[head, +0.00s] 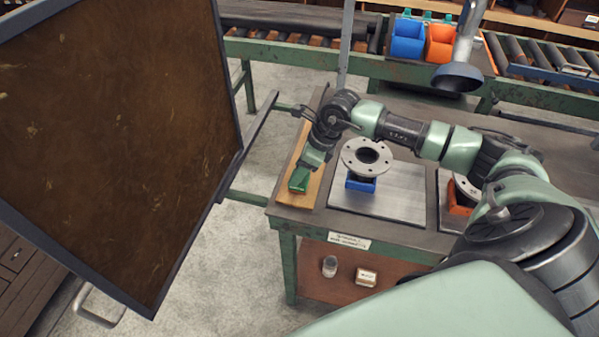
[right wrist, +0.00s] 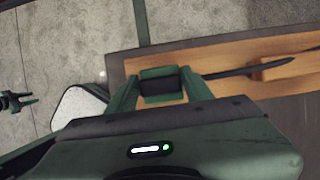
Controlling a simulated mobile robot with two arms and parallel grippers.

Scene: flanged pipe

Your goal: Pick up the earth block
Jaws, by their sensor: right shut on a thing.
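The earth block (right wrist: 160,82) is a small dark green block between my right gripper's two green fingers in the right wrist view. My right gripper (head: 300,180) reaches down to the front end of a wooden board (head: 325,151) at the table's left edge. It is shut on the block (right wrist: 160,90). The fingers hide the block's sides, and I cannot tell whether it still touches the board.
A grey flange (head: 352,150) stands on a blue block (head: 361,185) right of my gripper. Another flange (head: 466,187) sits by an orange block (head: 458,208). A large brown panel (head: 110,130) fills the left.

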